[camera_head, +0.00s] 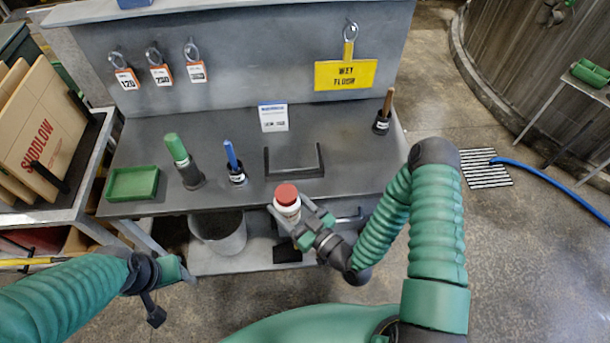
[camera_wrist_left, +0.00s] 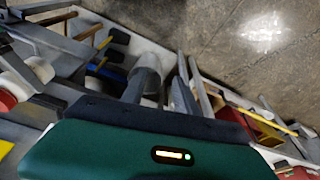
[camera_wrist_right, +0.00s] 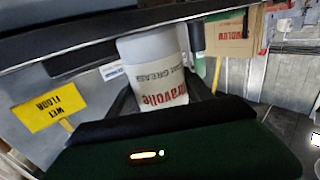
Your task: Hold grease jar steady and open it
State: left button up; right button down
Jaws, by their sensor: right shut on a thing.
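The grease jar (camera_head: 287,205) is a white jar with a red lid. My right gripper (camera_head: 290,212) is shut on the jar and holds it upright just in front of the bench edge. In the right wrist view the jar (camera_wrist_right: 158,80) sits between the two dark fingers with its lettering upside down; the lid is hidden there. The red lid (camera_head: 286,194) sits on the jar. My left gripper (camera_head: 182,271) is empty, low at the left in front of the bench, well apart from the jar. Its fingers look spread in the left wrist view.
The grey bench (camera_head: 240,190) carries a green tray (camera_head: 132,183), a green-topped bottle (camera_head: 183,160), a blue-handled tool (camera_head: 234,163), a black bracket (camera_head: 294,172) and a wooden-handled tool (camera_head: 383,112). A grey bucket (camera_head: 220,235) is below the bench edge. A yellow sign (camera_head: 346,74) hangs behind.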

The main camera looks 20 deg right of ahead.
pick_arm(q)
jog(key=shift+a, duration=0.25)
jog(key=shift+o, duration=2.2)
jog(key=shift+w+d+r+m, duration=0.1)
jog(key=shift+w+d+m, duration=0.2)
jog(key=shift+m, duration=0.2)
jog(key=shift+o, duration=1.2)
jog(key=w+d+m, duration=0.1)
jog(key=d+m, duration=0.1)
jog(key=w+d+r+m, duration=0.1)
jog(key=w+d+m, duration=0.1)
jog(key=m, duration=0.1)
jog(key=shift+w+r+m+g, duration=0.1)
jog(key=shift+w+m+g, duration=0.15)
jog(key=shift+m+g, duration=0.05)
jog(key=m+g, duration=0.2)
jog(key=m, duration=2.1)
send_near(287, 206)
jog(key=a+f, duration=0.2)
jog(key=a, duration=0.3)
notch_tip(287, 206, down, 8)
jog(key=shift+w, duration=0.3)
pick_arm(e)
jog(key=s+a+f+n+g+y, duration=0.2)
jog(key=a+f+n+y, duration=0.1)
jog(key=a, duration=0.3)
jog(key=shift+s+a+g+y, duration=0.15)
jog(key=shift+s+g+y, duration=0.15)
jog(key=shift+y, duration=0.3)
